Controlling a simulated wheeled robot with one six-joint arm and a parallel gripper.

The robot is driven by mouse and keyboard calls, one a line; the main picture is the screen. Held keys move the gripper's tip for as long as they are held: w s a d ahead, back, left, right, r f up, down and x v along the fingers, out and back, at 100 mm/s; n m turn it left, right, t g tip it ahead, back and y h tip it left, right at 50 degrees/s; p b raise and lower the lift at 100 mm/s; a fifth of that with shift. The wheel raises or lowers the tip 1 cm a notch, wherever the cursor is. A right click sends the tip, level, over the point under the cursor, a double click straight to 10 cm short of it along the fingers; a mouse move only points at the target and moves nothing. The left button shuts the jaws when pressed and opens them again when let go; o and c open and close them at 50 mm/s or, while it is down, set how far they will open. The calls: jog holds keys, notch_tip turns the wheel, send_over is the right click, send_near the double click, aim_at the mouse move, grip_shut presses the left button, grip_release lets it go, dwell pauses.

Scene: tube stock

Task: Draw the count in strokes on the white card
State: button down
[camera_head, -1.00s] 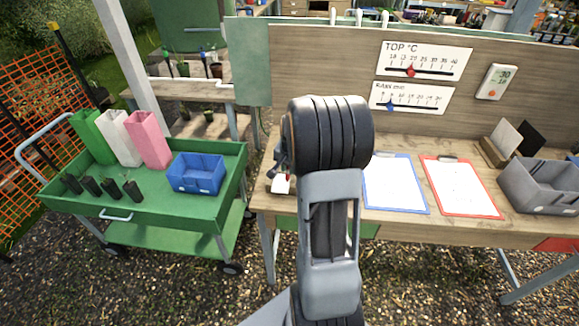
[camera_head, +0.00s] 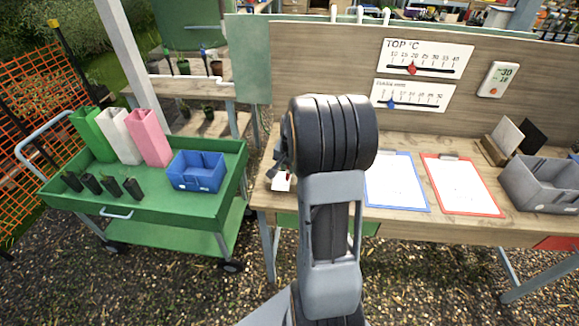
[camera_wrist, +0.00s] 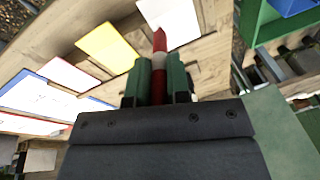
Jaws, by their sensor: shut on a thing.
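My gripper (camera_wrist: 160,85) is shut on a red marker with a white band (camera_wrist: 158,65). The marker's red end points away from the jaws and overlaps the near edge of a white card (camera_wrist: 172,20) at the top of the wrist view. I cannot tell whether it touches the card. In the head view, part of a white card (camera_head: 280,183) shows at the bench's left end, with a small red spot by it. My arm hides most of the gripper there. No strokes can be made out on the card.
A yellow sheet (camera_wrist: 110,46) lies beside the card. A blue clipboard (camera_head: 395,182), a red clipboard (camera_head: 462,186) and a grey bin (camera_head: 540,185) are farther right. Two scale boards hang above, with a small display (camera_head: 497,80). A green trolley (camera_head: 185,208) with a blue bin (camera_head: 197,172) stands left.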

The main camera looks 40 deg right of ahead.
jog(key=shift+w+p+v, duration=0.15)
jog(key=shift+p+v, duration=0.4)
jog(key=shift+v, duration=0.2)
jog(key=shift+w+p+v, duration=0.15)
jog(key=shift+p+v, duration=0.35)
jog(key=shift+v, duration=0.2)
jog(key=shift+w+d, duration=0.1)
jog(key=shift+w+d+f+b, duration=0.15)
jog(key=shift+w+f+b, duration=0.35)
jog(key=shift+b, duration=0.95)
jog(key=shift+w+d+f+b, duration=0.25)
jog(key=shift+w+b, duration=0.45)
jog(key=shift+b, duration=0.75)
jog(key=shift+f+b, duration=0.5)
jog(key=shift+f, duration=0.2)
jog(key=shift+s+a, duration=0.85)
jog(key=shift+a, duration=0.05)
dwell(0.6)
jog(key=shift+r, duration=0.15)
